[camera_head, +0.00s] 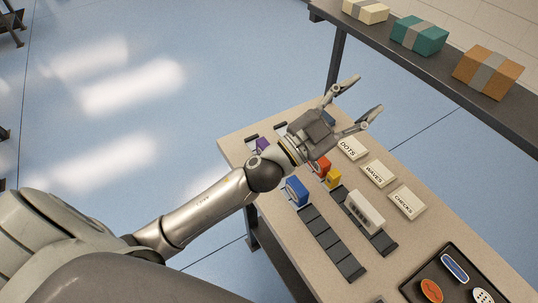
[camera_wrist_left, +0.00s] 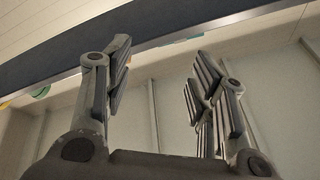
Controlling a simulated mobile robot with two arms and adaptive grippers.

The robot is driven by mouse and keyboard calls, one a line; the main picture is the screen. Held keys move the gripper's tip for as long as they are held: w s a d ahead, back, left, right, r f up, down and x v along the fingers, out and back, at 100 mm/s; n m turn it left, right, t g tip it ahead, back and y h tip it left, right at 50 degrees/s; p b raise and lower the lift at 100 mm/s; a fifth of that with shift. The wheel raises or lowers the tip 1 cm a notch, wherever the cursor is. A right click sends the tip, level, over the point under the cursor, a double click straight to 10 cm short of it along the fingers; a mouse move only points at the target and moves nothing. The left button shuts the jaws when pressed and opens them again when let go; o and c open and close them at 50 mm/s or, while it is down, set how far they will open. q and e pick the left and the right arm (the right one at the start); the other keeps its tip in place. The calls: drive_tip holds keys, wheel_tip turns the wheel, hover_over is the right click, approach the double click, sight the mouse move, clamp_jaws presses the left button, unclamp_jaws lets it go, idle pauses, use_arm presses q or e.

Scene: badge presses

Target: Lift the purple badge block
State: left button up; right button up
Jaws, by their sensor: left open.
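A small purple block (camera_head: 262,144) shows on the table near its far left corner, beside my left forearm. It is partly hidden, and I cannot tell its full shape. My left gripper (camera_head: 362,99) is open and empty, above the far edge of the table, pointing away to the upper right. It is to the right of the purple block and apart from it. The left wrist view shows the two open fingers (camera_wrist_left: 165,85) with nothing between them, and no purple block. My right gripper is not in view.
A blue block (camera_head: 297,191), a red block (camera_head: 322,164) and a yellow block (camera_head: 333,179) stand on dark tracks. White plates DOTS (camera_head: 352,148), WAVES (camera_head: 378,173) and CHECKS (camera_head: 407,202) lie to the right. A black tray (camera_head: 411,288) holds badges. A shelf (camera_head: 425,66) with boxes stands behind.

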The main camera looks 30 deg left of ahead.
use_arm(q)
drive_tip(key=s+d+m+g+h, duration=0.2)
drive_tip(key=d+m+g+h, duration=0.5)
drive_tip(key=m+g, duration=0.15)
drive_tip(key=m+g+y, duration=0.3)
drive_tip(key=g+y, duration=0.8)
drive_tip(key=y, duration=0.7)
hover_over(262, 143)
drive_tip(key=s+d, duration=0.2)
drive_tip(key=d, duration=0.1)
wheel_tip(262, 143, down, 18)
drive_tip(key=shift+w+r, duration=0.1)
drive_tip(key=shift+r, duration=0.1)
drive_tip(key=shift+a+y, duration=0.3)
wheel_tip(262, 143, down, 5)
drive_tip(key=shift+f+p, duration=0.15)
drive_tip(key=shift+p, duration=0.55)
drive_tip(key=f, duration=0.1)
drive_tip(key=f+p, duration=0.1)
drive_tip(key=f, duration=0.1)
drive_tip(key=f+p, duration=0.1)
drive_tip(key=shift+w+d+f, duration=0.25)
drive_tip(key=shift+w+f, duration=0.05)
drive_tip(key=shift+f, duration=0.4)
drive_tip(key=shift+c, duration=0.3)
